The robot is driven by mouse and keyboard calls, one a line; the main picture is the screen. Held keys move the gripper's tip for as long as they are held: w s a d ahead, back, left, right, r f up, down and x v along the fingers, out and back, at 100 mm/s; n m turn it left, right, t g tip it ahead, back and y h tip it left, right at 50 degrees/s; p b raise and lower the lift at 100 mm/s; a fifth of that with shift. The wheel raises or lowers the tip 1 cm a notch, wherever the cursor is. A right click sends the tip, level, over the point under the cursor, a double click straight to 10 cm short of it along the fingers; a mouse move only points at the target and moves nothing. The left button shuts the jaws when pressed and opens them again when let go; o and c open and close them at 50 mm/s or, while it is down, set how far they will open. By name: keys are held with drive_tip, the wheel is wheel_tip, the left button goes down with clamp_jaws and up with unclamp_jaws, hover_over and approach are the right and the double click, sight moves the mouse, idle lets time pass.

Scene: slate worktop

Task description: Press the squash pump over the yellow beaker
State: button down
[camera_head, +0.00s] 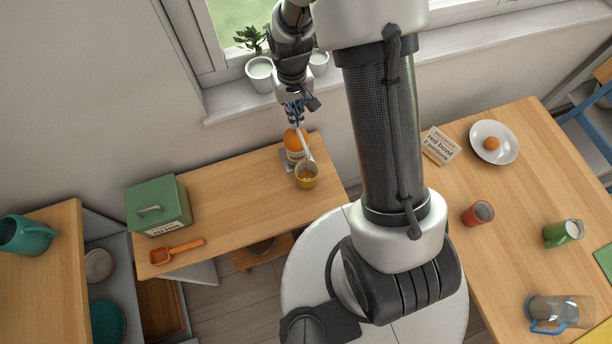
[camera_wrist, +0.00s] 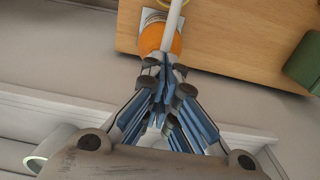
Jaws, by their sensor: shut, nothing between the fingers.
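The squash pump bottle (camera_head: 293,143) is orange with a pale label and stands at the right end of the wooden counter by the wall. It also shows in the wrist view as an orange body (camera_wrist: 158,37) with a white spout (camera_wrist: 173,20). The yellow beaker (camera_head: 306,178) stands just in front of the bottle, under the end of the white spout, with some orange inside. My gripper (camera_head: 296,113) is shut and empty, directly above the bottle's top. In the wrist view its fingertips (camera_wrist: 165,68) meet at the pump head; whether they touch it is unclear.
A green tin (camera_head: 158,212) and an orange scoop (camera_head: 178,250) are on the counter's left end. Potted plants (camera_head: 260,72) stand on the sill behind my arm. The right table holds a sign (camera_head: 440,146), a plate (camera_head: 506,153), cups and a jug. The counter's middle is clear.

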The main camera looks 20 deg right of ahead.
drive_tip(key=shift+f, duration=0.25)
drive_tip(key=shift+r, duration=0.15)
drive_tip(key=shift+r+p, duration=1.4)
drive_tip(key=shift+r, duration=0.6)
wheel_tip(320, 180, up, 6)
drive_tip(key=p, duration=0.4)
